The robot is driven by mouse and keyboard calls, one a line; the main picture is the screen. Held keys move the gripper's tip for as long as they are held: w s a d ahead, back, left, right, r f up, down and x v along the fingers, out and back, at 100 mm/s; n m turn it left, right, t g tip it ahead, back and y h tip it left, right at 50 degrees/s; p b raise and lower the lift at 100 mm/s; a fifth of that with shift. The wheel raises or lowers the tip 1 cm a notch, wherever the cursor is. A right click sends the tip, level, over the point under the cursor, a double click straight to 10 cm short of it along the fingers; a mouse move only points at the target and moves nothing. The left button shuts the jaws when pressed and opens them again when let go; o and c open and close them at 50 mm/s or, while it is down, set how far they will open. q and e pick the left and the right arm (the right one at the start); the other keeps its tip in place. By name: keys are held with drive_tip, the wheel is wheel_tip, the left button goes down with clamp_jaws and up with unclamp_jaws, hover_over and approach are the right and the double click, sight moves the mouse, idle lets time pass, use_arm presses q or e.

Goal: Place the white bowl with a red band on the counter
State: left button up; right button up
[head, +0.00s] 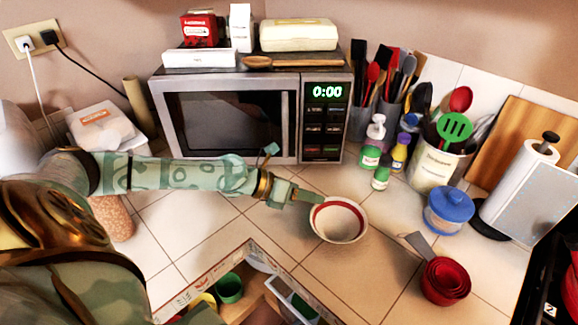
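The white bowl with a red band (339,234) is in the middle right of the head view, over the tiled counter (205,238) in front of the microwave. Its opening faces up, with the red band inside near the rim. My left gripper (316,197) reaches in from the left and is shut on the bowl's left rim. I cannot tell whether the bowl's base touches the counter. My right gripper is not in view.
An open drawer (203,283) with a green cup lies below at the front. A microwave (235,115) stands behind. Red measuring cups (445,281), a blue-lidded jar (449,209) and small bottles (382,172) stand to the right. Tiles around the bowl are clear.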

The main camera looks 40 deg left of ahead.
use_arm(q)
drive_tip(key=p+v, duration=0.1)
drive_tip(key=v, duration=0.7)
drive_tip(key=shift+p, duration=0.4)
drive_tip(key=shift+s+r, duration=0.1)
drive_tip(key=shift+s, duration=0.05)
